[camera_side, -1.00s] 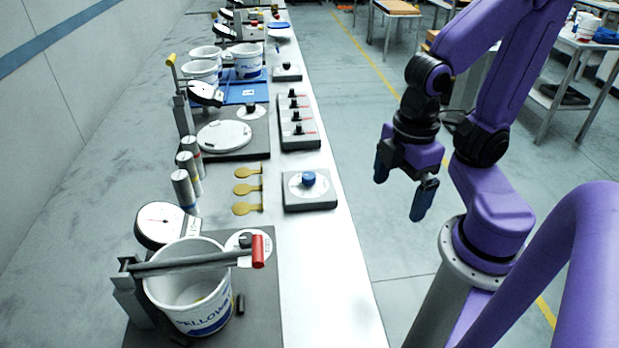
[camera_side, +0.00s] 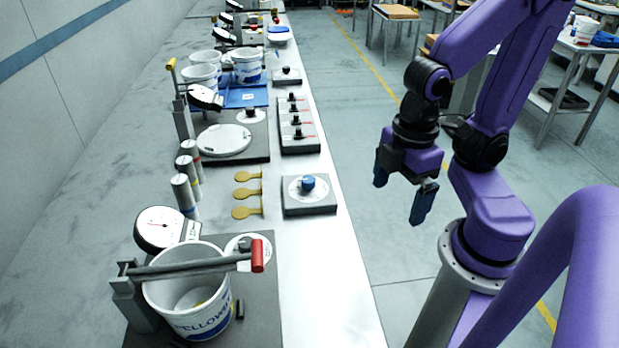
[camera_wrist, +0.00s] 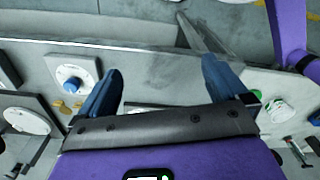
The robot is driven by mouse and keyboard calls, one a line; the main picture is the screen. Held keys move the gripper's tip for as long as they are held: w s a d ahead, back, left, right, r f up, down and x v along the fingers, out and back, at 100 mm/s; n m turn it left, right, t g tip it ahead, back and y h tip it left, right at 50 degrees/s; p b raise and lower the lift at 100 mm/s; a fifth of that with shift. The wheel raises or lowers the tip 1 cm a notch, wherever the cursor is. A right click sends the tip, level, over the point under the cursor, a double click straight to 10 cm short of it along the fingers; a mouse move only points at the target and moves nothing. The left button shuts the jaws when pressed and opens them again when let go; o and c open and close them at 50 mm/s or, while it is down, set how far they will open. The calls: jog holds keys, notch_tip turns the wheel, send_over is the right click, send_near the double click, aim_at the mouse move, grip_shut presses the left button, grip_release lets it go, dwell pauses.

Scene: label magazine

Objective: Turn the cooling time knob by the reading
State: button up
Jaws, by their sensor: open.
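A blue knob (camera_side: 308,182) sits on a round white dial (camera_side: 298,189) on a grey box (camera_side: 310,206) near the bench's right edge. The knob also shows at upper left in the wrist view (camera_wrist: 72,84). A round dial gauge (camera_side: 160,227) with a white face stands by the nearest bucket; its reading is too small to tell. My gripper (camera_side: 398,200) hangs right of the bench, apart from the knob, with its blue fingers spread and empty. In the wrist view my gripper's fingers (camera_wrist: 162,82) are wide apart, and the knob lies outside the left finger.
A white bucket (camera_side: 188,292) with a red-handled lever (camera_side: 258,256) across it stands at the front. A box with several black knobs (camera_side: 297,133) is behind. The bench strip in front of the knob box is clear.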

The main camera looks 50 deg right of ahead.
jog(key=shift+c, duration=0.3)
jog(key=c, duration=0.5)
jog(key=shift+w+a+r, duration=0.1)
jog(key=shift+w, duration=0.25)
jog(key=shift+c, duration=0.9)
notch_tip(320, 180, up, 6)
jog(key=m, duration=1)
send_over(308, 179)
notch_tip(308, 179, down, 17)
jog(key=shift+f, duration=0.15)
jog(key=shift+c, duration=0.2)
jog(key=c, duration=1)
